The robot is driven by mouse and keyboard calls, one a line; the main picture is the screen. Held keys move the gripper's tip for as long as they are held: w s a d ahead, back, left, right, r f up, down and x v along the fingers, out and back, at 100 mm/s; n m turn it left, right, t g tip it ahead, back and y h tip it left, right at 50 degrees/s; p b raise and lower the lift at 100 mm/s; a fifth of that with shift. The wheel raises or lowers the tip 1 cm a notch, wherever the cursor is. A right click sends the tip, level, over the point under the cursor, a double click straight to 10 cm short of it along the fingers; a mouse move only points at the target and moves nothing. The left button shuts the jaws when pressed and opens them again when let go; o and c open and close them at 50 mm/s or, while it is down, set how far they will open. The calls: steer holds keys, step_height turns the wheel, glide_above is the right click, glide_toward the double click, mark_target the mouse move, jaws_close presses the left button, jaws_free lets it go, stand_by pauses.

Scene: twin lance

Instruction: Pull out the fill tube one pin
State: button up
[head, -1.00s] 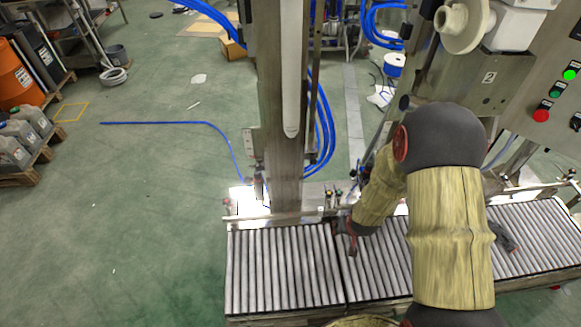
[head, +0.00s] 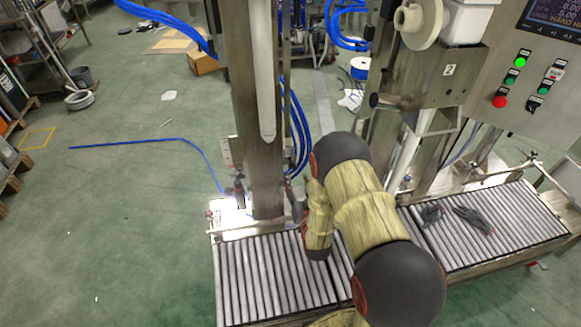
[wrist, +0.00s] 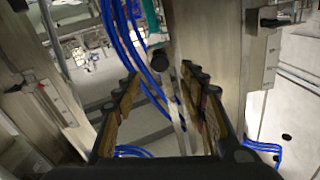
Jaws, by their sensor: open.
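My gripper (wrist: 161,78) is open in the wrist view, its two fingers spread to left and right with nothing held between them. A dark round-ended piece (wrist: 158,60) shows between and beyond the fingertips, beside a pale narrow strip; I cannot tell for certain whether it is the fill tube one pin. In the head view a pale tube (head: 264,90) runs down the front of a steel column (head: 240,120).
A roller conveyor (head: 275,280) runs below, with black gloves (head: 475,218) on its right part. A steel block marked 2 (head: 440,80) and a button panel (head: 530,75) stand to the right. Blue hoses (wrist: 122,40) pass behind the fingers. The green floor at left is mostly clear.

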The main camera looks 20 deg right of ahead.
mark_target(293, 166)
steer(key=w, duration=0.2)
steer(key=w+d+b, duration=0.1)
steer(key=w, duration=0.2)
steer(key=w+b, duration=0.1)
steer(key=w, duration=0.1)
steer(key=shift+w+d+f, duration=0.1)
steer(key=shift+w+d, duration=0.1)
steer(key=shift+d, duration=0.05)
jaws_close()
stand_by(0.3)
